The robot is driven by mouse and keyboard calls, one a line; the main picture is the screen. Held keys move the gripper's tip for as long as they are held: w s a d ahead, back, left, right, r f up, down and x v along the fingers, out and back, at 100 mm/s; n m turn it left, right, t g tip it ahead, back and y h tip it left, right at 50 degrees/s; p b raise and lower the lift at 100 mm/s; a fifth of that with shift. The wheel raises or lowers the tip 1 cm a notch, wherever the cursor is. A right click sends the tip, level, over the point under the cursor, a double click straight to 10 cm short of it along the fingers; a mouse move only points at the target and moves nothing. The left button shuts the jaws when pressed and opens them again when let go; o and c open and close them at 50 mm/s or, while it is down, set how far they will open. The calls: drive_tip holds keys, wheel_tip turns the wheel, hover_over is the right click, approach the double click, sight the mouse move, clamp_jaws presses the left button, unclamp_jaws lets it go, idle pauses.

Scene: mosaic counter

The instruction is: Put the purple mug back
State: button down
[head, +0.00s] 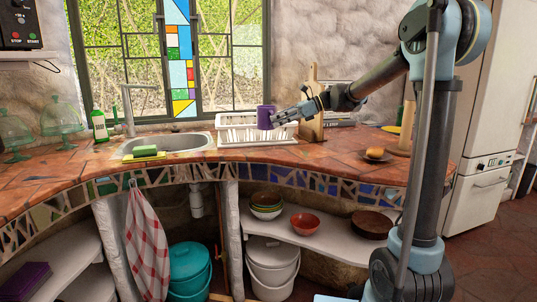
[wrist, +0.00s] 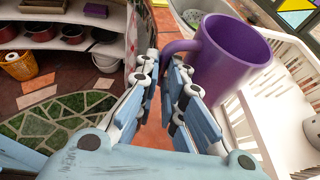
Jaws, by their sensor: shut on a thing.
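The purple mug (head: 265,118) is in front of the white dish rack (head: 228,136) in the head view, at the tip of my gripper (head: 282,116). In the wrist view the mug (wrist: 232,48) is upright or slightly tilted, with its open top showing. Its handle points toward my fingers (wrist: 168,78), which are close together and shut on the mug, seemingly at the handle. The exact contact is partly hidden by the fingers. The mug is beside or above the rack; its base is hidden in the wrist view.
A sink (head: 170,146) with a yellow sponge (head: 145,150) lies left of the rack. A cutting board (head: 313,125) stands right of it. A plate with a bun (head: 375,153) is further right. Below are bowls (head: 305,223) on a shelf.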

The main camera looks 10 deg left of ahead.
drive_tip(key=shift+f, duration=5)
drive_tip(key=c, duration=1.7)
unclamp_jaws()
